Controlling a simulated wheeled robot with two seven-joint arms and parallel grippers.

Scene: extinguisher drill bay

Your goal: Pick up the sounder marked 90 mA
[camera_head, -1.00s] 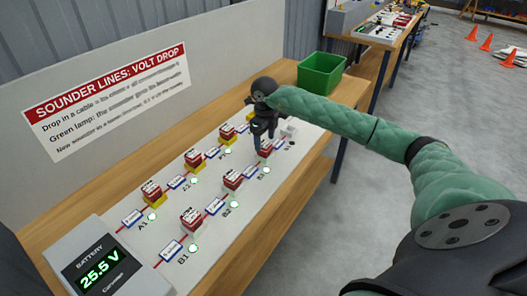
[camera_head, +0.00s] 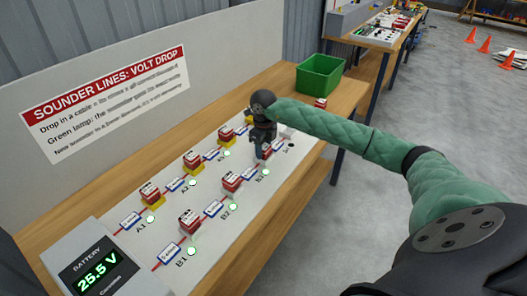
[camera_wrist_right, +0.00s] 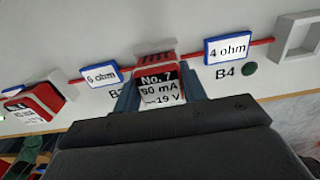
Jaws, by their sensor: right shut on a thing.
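The sounder marked 90 mA, a red and white block labelled No. 7, shows in the right wrist view (camera_wrist_right: 160,88) between the two fingers. My right gripper (camera_wrist_right: 160,100) is shut on it. In the head view the right gripper (camera_head: 262,148) points down over the far end of the front row, at the B3 place, and hides most of the sounder. Whether the sounder is clear of the board cannot be told. My left gripper is not in view.
Other red sounders stand along both rows of the white board (camera_head: 225,235), such as the one at B1 (camera_head: 189,220). A battery box (camera_head: 95,270) reads 25.5 V at the near end. A green bin (camera_head: 320,75) and a small red block (camera_head: 320,102) stand beyond the board.

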